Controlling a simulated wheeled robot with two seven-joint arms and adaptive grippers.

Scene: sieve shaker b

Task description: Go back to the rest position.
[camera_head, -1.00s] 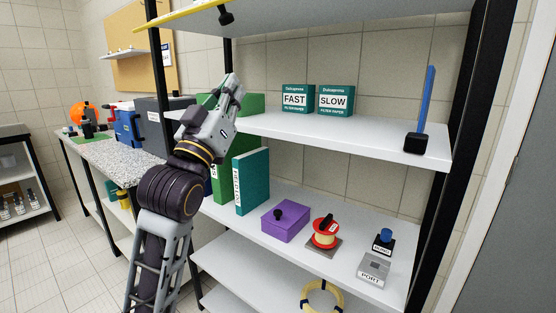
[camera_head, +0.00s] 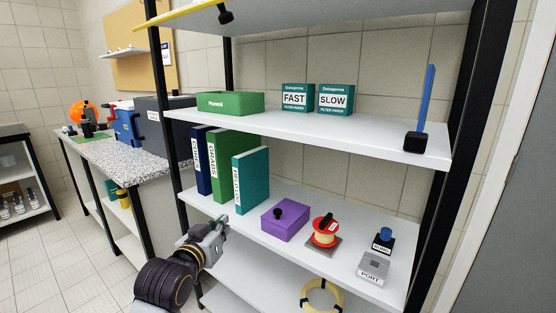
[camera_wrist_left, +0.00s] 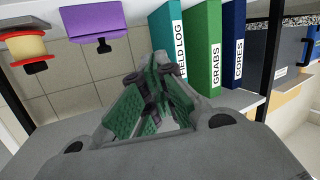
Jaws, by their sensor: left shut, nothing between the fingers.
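My left gripper (camera_head: 222,226) is in the lower middle of the head view, in front of the middle shelf's front edge, below the teal binder. It is shut and empty. In the left wrist view its green-padded fingers (camera_wrist_left: 154,84) come together at the tips with nothing between them. The forearm comes up from the bottom edge of the head view. My right gripper is not in view.
The shelf unit (camera_head: 300,133) holds a green bin (camera_head: 230,104), filter paper boxes (camera_head: 335,99), binders (camera_head: 251,181), a purple box (camera_head: 285,219) and a red-ended spool (camera_head: 325,232). A yellow ring (camera_head: 322,297) lies lower. Floor (camera_head: 75,250) at left is clear.

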